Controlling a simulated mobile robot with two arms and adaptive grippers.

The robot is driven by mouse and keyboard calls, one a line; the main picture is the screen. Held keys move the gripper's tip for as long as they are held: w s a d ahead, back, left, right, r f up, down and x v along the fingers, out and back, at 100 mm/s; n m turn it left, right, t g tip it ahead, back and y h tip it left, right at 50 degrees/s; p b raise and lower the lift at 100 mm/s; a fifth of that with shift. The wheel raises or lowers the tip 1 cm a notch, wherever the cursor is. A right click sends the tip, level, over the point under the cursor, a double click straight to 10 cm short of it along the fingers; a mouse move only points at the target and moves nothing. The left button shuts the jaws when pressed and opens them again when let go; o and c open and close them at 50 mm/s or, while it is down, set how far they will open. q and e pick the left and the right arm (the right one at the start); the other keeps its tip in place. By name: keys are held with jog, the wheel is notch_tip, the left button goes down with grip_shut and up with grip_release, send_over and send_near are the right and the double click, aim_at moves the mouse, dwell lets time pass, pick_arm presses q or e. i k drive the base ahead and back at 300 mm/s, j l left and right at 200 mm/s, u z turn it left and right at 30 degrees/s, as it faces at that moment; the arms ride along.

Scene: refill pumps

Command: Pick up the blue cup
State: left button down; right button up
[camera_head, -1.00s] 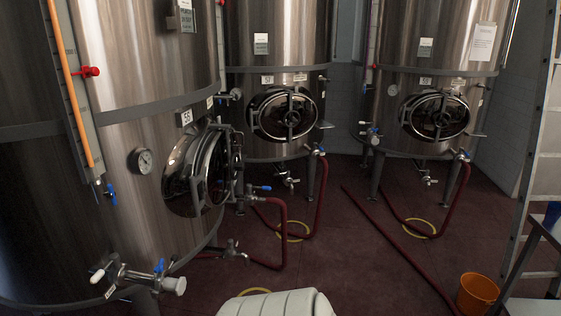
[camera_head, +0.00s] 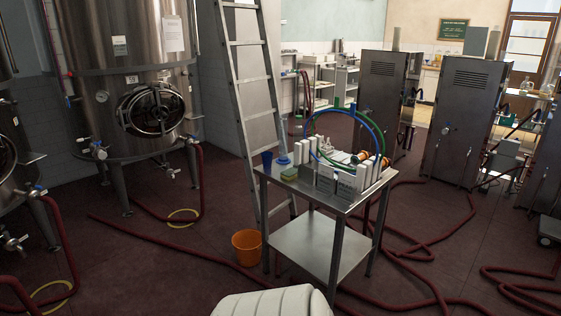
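A small dark blue cup (camera_head: 267,162) stands on the left corner of a metal table (camera_head: 330,205), in the middle of the head view. A lighter blue round object and a yellow-green block sit close to its right on the same tabletop. Neither of my grippers is in view. The pale rounded part at the bottom edge is mine.
White pump parts and blue and green looped hoses (camera_head: 345,125) crowd the tabletop. An orange bucket (camera_head: 247,247) stands on the floor left of the table. A ladder (camera_head: 250,90) leans behind it. Red hoses (camera_head: 430,285) snake across the floor; steel tanks stand left.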

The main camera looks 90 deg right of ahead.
aim_at(267, 160)
jog(key=z, duration=2.7)
jog(key=i+l+u, duration=0.1)
jog(key=i, duration=0.2)
